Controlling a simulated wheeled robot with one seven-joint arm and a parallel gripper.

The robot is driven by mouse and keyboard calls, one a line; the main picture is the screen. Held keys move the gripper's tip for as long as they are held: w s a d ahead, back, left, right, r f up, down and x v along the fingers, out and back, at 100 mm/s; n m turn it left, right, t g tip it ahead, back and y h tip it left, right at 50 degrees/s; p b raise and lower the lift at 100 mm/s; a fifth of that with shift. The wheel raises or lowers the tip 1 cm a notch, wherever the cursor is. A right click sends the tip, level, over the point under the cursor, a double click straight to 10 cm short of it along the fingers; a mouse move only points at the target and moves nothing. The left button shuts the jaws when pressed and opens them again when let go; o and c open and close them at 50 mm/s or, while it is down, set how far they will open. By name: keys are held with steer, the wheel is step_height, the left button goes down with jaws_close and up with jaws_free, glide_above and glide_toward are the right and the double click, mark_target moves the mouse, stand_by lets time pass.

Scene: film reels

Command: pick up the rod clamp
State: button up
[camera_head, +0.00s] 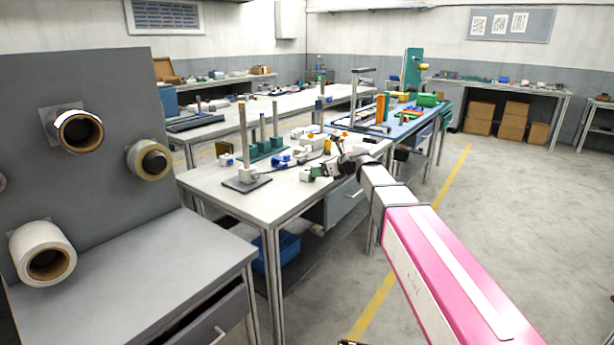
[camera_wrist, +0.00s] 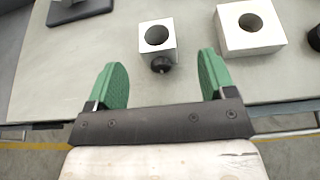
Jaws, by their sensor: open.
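The likely rod clamp (camera_wrist: 151,29), a small pale block with a round hole and a dark knob (camera_wrist: 161,64) on its near side, sits on the grey workbench top (camera_wrist: 60,85) in the wrist view. My gripper (camera_wrist: 162,78) is open and empty, with its two green fingers apart to the left and right of the clamp. The clamp lies just beyond the fingertips, with the knob between them. In the head view, my gripper (camera_head: 325,168) is over the workbench's front right part and small; I cannot surely pick out the clamp there.
A larger pale block with a round hole (camera_wrist: 250,44) stands right of the clamp. A dark plate (camera_wrist: 82,11) lies at upper left. In the head view, a stand with an upright rod (camera_head: 242,140) rises from the bench (camera_head: 215,178). A dark object is cut off at the wrist view's right edge.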

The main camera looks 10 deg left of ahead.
mark_target(307, 175)
steer(key=x, duration=0.7)
steer(key=shift+a+f, duration=0.2)
steer(key=shift+f, duration=0.2)
steer(key=shift+s, duration=0.1)
steer(key=c, duration=1.1)
